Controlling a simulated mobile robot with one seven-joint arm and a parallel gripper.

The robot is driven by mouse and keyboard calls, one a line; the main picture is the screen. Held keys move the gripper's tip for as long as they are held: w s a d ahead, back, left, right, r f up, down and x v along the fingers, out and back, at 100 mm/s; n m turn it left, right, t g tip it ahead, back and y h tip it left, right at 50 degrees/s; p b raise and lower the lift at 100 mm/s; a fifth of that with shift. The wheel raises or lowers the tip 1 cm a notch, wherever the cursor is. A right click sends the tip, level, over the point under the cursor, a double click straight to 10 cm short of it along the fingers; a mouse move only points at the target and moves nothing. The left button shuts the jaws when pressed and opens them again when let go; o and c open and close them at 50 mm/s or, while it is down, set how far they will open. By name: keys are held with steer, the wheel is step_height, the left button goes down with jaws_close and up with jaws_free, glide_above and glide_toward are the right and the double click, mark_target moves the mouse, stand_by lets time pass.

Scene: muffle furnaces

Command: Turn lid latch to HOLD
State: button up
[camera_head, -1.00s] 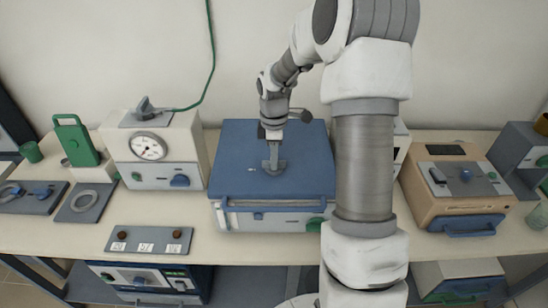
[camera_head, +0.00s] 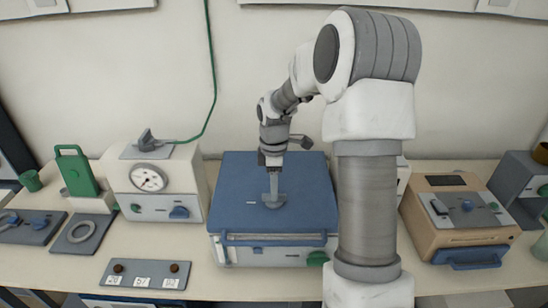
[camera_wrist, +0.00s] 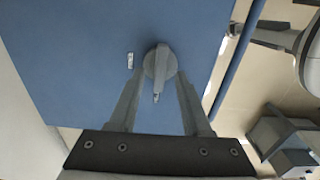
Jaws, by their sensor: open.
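The grey lid latch (camera_head: 274,201) stands on the blue lid (camera_head: 232,172) of the middle furnace. It has a round base and a narrow lever. In the wrist view the latch (camera_wrist: 161,66) lies between my two fingers, its lever pointing down the picture toward my palm. My gripper (camera_wrist: 160,78) is open, with one finger on each side of the latch. I cannot tell whether either finger touches it. In the head view my gripper (camera_head: 272,176) points down over the latch. A small white label (camera_wrist: 130,58) sits left of the latch; its writing is unreadable.
The furnace's blue front bar (camera_head: 270,240) runs along the lid's front edge. A dial furnace (camera_head: 149,178) stands at left and a tan furnace (camera_head: 460,213) at right. A grey panel with labelled knobs (camera_head: 146,274) lies at front left. The white wall is close behind.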

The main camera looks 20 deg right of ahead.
step_height(320, 180, up, 15)
steer(key=shift+r, duration=0.2)
stand_by(0.6)
steer(key=s+a+r+m+t+h, duration=0.1)
steer(key=s+a+r+m+t, duration=0.3)
steer(key=s+a+m, duration=0.55)
steer(key=s+m+t+y, duration=0.1)
steer(key=s+m, duration=0.3)
steer(key=s, duration=1.1)
steer(key=shift+a+f+t, duration=0.2)
steer(key=shift+f+t, duration=0.05)
steer(key=shift+t, duration=0.05)
